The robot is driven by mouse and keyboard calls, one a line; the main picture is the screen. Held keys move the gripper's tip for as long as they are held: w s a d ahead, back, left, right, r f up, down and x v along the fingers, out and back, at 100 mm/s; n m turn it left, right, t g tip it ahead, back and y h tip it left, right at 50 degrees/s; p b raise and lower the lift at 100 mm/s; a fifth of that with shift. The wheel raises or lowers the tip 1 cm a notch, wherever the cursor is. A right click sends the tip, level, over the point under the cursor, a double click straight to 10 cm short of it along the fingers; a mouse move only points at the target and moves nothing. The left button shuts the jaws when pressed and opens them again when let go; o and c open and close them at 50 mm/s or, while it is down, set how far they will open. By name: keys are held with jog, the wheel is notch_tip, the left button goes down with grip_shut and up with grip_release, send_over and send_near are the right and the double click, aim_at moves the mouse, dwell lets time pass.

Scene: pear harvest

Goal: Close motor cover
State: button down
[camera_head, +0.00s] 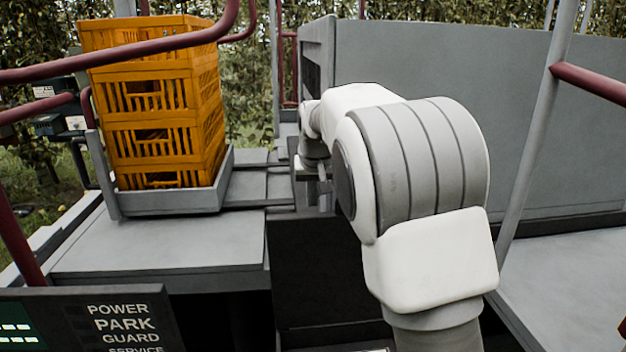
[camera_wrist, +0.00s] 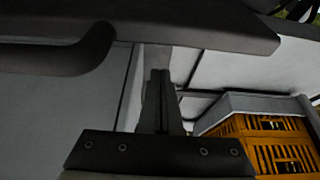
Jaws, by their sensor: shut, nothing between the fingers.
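A large grey housing (camera_head: 440,110) fills the right of the head view, with a dark opening or grille on its left end. I cannot tell for certain which part is the motor cover. In the wrist view a dark plate (camera_wrist: 190,22) with a thick rounded bar (camera_wrist: 60,55), like a handle, spans the top. My gripper (camera_wrist: 160,75) is shut and empty, its fingertips close to the plate's edge; I cannot tell whether they touch. In the head view my gripper (camera_head: 324,190) is small beside the housing's left end, partly hidden by my arm.
A stack of orange crates (camera_head: 155,110) stands in a grey tray (camera_head: 175,203) at the left; crates also show in the wrist view (camera_wrist: 270,145). Dark red rails (camera_head: 120,58) cross the upper left. A grey post (camera_head: 535,140) stands to the right of my arm. A labelled panel (camera_head: 95,318) sits at lower left.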

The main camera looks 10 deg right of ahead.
jog(key=shift+s, duration=1.8)
jog(key=shift+s, duration=0.1)
